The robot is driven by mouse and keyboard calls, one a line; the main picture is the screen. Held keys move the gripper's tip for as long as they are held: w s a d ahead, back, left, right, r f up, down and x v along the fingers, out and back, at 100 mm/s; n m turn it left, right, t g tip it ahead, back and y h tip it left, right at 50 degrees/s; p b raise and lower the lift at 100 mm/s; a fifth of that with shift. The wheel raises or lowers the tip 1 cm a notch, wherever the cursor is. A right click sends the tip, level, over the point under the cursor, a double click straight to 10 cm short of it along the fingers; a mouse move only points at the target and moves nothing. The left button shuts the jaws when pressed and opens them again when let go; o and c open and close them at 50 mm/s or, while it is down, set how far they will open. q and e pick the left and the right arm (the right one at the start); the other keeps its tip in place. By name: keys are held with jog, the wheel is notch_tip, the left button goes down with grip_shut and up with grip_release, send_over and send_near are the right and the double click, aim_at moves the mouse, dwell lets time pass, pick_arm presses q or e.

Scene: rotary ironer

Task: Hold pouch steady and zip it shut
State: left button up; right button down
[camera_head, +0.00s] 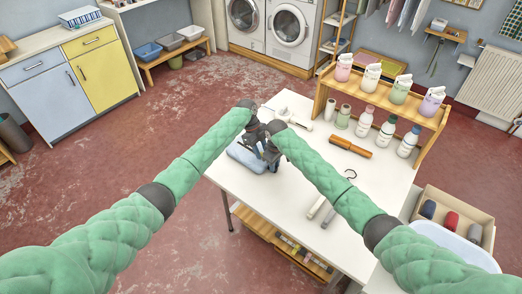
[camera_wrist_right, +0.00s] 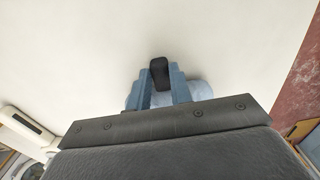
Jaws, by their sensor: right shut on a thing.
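The light blue pouch (camera_head: 245,158) lies on the white table near its left edge. It also shows in the right wrist view (camera_wrist_right: 201,90), partly behind my fingers. My right gripper (camera_wrist_right: 160,82) is over the pouch, its two blue-grey fingers shut on a small black block (camera_wrist_right: 159,68), which looks like the zip pull. In the head view my right gripper (camera_head: 270,154) is close to my left one and covers part of the pouch. My left gripper (camera_head: 256,138) is at the pouch's far side. Its fingertips are hidden among dark parts, and the zip line is not visible.
A wooden shelf (camera_head: 395,100) with more bottles is at the back. A box of coloured items (camera_head: 451,215) is at right.

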pick_arm(q)
jog(key=shift+c, duration=0.2)
grip_shut()
jog(key=w+a, duration=0.2)
jog(key=a, duration=0.1)
jog(key=w+a, duration=0.5)
jog(key=a, duration=0.1)
jog(key=shift+w+a, duration=0.2)
jog(key=shift+a, duration=0.15)
jog(key=shift+w+a, duration=0.35)
jog(key=shift+a, duration=0.2)
jog(key=shift+o, duration=0.2)
grip_release()
jog(key=v, duration=1.2)
